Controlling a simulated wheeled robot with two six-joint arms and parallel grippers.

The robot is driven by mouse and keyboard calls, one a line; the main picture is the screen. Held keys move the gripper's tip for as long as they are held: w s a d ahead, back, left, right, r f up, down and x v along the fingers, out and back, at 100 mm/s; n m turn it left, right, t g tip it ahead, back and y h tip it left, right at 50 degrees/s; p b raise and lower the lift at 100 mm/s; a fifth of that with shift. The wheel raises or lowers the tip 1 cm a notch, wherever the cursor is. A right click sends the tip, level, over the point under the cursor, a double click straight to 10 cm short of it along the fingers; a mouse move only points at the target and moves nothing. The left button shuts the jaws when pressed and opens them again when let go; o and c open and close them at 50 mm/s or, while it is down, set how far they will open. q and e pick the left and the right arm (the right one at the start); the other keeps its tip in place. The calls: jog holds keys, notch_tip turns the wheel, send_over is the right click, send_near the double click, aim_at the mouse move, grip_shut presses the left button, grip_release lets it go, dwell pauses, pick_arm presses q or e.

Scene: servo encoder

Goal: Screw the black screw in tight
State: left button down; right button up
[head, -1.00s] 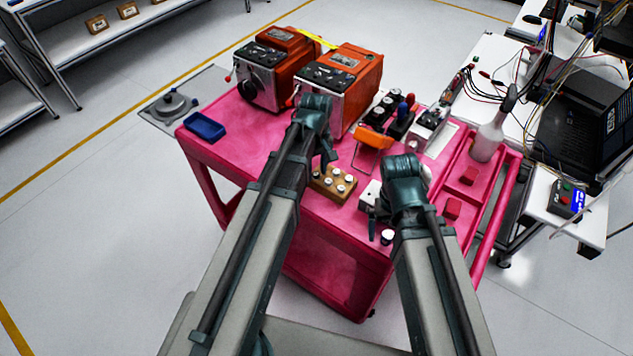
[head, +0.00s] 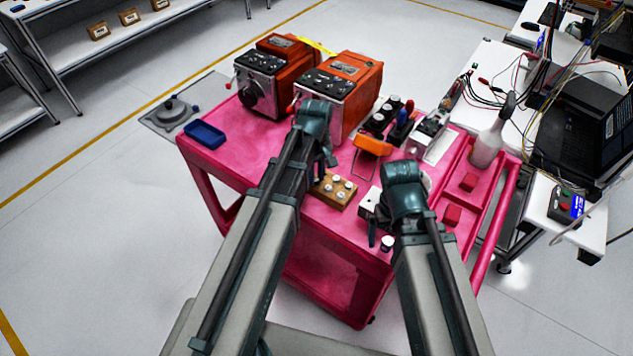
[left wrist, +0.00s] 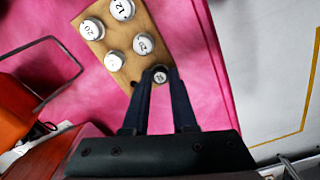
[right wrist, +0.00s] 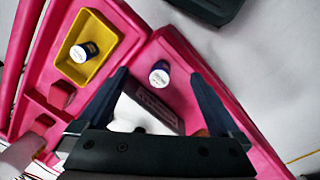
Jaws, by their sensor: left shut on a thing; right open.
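No screw that I can clearly call black shows. My left gripper (left wrist: 160,76) is shut on a small white-topped, dark-sided cylinder (left wrist: 161,74) at the corner of the wooden block (left wrist: 117,48). Whether the cylinder sits in the block or just above it, I cannot tell. Several numbered white-topped pieces stand on the block, which is also in the head view (head: 333,191). My right gripper (right wrist: 160,84) is open above the cart. A white labelled box (right wrist: 145,112) shows between its fingers, and a dark cylinder with a white top (right wrist: 159,74) stands beyond, apart from them.
The pink cart (head: 245,160) carries two orange machines (head: 350,75), a blue tray (head: 205,133) and an orange-handled item (head: 373,145). A yellow bin (right wrist: 88,46) holds another white-topped cylinder. A spray bottle (head: 487,146) stands at the right.

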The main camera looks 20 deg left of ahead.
aim_at(316, 180)
pick_arm(q)
jog(key=shift+r+p, duration=2.15)
jog(key=shift+r, duration=0.25)
pick_arm(e)
jog(key=shift+r, duration=2.4)
pick_arm(q)
jog(key=shift+f, duration=0.1)
pick_arm(e)
jog(key=shift+f, duration=0.1)
